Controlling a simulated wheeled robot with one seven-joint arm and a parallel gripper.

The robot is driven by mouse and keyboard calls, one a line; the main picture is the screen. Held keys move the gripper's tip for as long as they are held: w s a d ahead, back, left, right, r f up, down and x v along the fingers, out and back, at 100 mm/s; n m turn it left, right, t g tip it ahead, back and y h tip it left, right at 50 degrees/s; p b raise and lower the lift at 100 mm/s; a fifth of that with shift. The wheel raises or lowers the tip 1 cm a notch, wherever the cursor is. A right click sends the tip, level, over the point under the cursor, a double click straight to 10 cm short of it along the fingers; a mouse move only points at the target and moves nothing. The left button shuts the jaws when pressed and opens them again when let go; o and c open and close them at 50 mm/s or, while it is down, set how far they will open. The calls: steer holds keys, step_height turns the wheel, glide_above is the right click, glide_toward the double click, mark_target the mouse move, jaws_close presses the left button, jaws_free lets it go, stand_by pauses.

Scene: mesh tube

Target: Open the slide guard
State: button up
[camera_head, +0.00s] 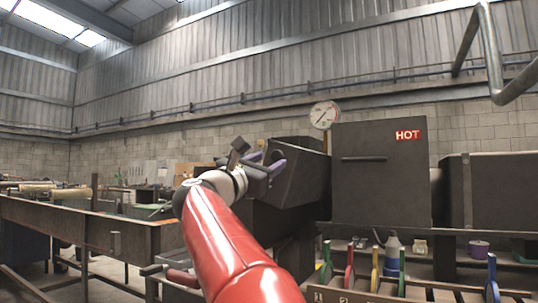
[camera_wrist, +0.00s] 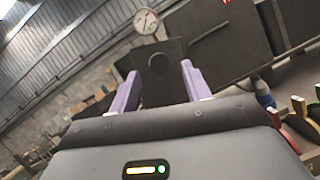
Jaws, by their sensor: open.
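A dark upright panel (camera_head: 380,185) stands right of centre in the head view, with a horizontal bar or slot (camera_head: 363,158) on its face and a red HOT sign. It looks shut, but I cannot tell for sure that it is the slide guard. Its bar also shows at the upper right of the wrist view (camera_wrist: 210,32). My gripper (camera_head: 268,162) has purple fingers and is left of this panel, in front of a dark angular housing (camera_head: 302,165). In the wrist view my gripper (camera_wrist: 160,70) is open and empty, with a round hole in the housing (camera_wrist: 170,85) between the fingers.
A round gauge (camera_head: 324,115) sits above the housing. A rack with coloured handles (camera_head: 375,268) and a spray bottle (camera_head: 392,250) are below the panel. A workbench (camera_head: 90,230) stands at left. A metal rail (camera_head: 490,55) hangs at upper right.

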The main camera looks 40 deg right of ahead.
mark_target(275, 156)
steer(key=shift+p+x, duration=0.4)
steer(key=shift+x, duration=1.25)
steer(key=shift+c, duration=0.3)
jaws_close()
